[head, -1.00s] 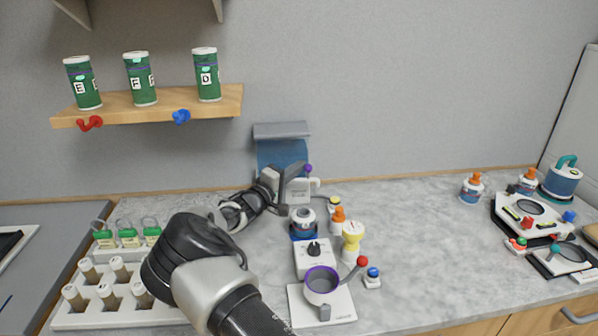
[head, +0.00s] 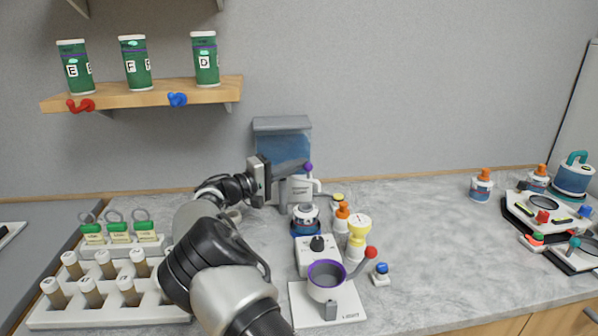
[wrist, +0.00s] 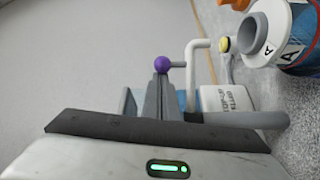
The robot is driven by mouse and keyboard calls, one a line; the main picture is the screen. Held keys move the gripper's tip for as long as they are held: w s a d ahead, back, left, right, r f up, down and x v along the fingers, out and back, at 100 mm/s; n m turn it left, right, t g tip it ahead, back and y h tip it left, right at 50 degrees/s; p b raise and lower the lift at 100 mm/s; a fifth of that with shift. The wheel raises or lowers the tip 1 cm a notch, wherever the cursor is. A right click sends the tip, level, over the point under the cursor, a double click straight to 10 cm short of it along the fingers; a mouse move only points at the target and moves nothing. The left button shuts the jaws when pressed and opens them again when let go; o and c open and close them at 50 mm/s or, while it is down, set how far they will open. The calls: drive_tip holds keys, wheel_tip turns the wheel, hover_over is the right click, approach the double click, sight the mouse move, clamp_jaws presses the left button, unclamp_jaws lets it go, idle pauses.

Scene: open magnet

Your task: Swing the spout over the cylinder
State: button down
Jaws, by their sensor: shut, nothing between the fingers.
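A white bent pipe (wrist: 198,48), apparently the spout, rises beside a white dispenser body (wrist: 222,100) and bends over. It carries a purple ball knob (wrist: 162,63). In the head view the purple knob (head: 308,167) is above the white dispenser (head: 301,187) at the back of the counter. My gripper (head: 300,169) is shut and empty, its fingertips right by the knob; I cannot tell whether they touch it. In the wrist view my closed fingers (wrist: 161,82) point at the knob. I cannot tell which vessel is the cylinder.
A blue-based vessel with a white top (head: 305,218) stands in front of the dispenser. Bottles with orange (head: 342,212) and yellow (head: 358,228) tops crowd its right. A purple-rimmed cup (head: 327,274) is nearer. A vial rack (head: 110,308) is left.

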drive_tip(key=shift+s+a+b, duration=0.45)
drive_tip(key=shift+s+b, duration=0.05)
drive_tip(key=shift+b, duration=0.25)
idle(1.1)
